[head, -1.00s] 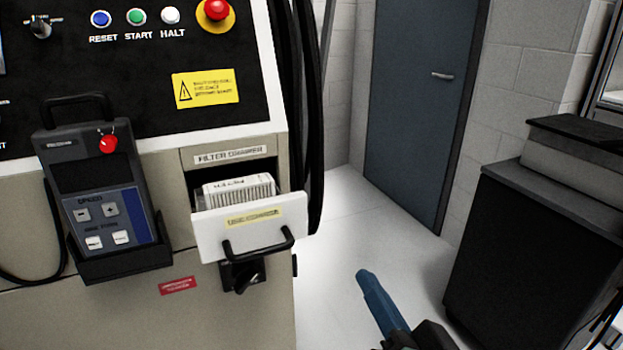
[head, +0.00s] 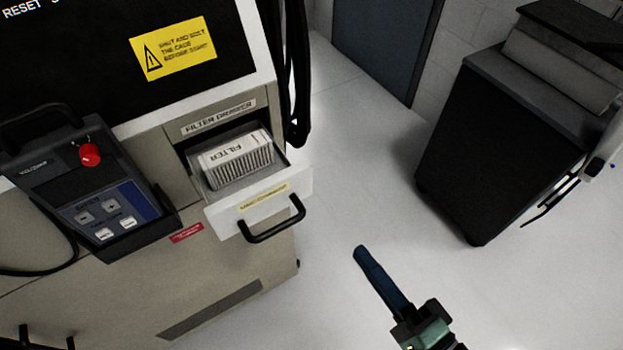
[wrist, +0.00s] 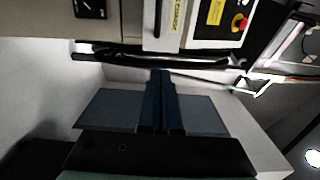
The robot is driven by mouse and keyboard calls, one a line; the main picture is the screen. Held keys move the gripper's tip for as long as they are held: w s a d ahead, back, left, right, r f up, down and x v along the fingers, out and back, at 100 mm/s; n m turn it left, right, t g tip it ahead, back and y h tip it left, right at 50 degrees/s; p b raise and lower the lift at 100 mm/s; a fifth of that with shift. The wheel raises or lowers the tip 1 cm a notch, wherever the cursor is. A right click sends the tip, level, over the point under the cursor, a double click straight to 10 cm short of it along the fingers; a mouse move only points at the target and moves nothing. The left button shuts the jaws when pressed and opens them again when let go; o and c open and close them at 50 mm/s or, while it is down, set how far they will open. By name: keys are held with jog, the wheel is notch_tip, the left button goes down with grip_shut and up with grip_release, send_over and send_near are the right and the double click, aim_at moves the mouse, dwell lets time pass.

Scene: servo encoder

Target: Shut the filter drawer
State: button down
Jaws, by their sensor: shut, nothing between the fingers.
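The filter drawer (head: 262,203) stands pulled out of the beige machine cabinet in the head view. It has a white front, a yellow label and a black bar handle (head: 272,220). A white ribbed filter (head: 237,158) lies inside it. My gripper (head: 361,252) has blue fingers closed together with nothing between them. It is apart from the drawer, to the right of and below the handle in the head view, over the floor. In the wrist view the blue fingers (wrist: 160,100) point towards the cabinet, and the drawer front (wrist: 161,22) shows sideways near the top.
A control pendant (head: 85,195) with a red knob sits in a holder left of the drawer. Black cables (head: 297,75) hang at the cabinet's right edge. A dark cabinet (head: 495,150) stands at right. The floor (head: 350,180) between is clear.

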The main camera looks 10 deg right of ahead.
aim_at(308, 184)
jog(key=p+x, duration=0.2)
jog(key=x, duration=1)
jog(key=shift+w+a+p, duration=0.15)
jog(key=shift+w+p, duration=0.15)
jog(key=shift+w, duration=0.05)
jog(key=b+x, duration=0.4)
jog(key=x, duration=1.1)
jog(key=shift+w, duration=0.15)
jog(key=shift+a+r, duration=0.1)
jog(key=shift+r, duration=0.1)
jog(key=shift+r, duration=0.1)
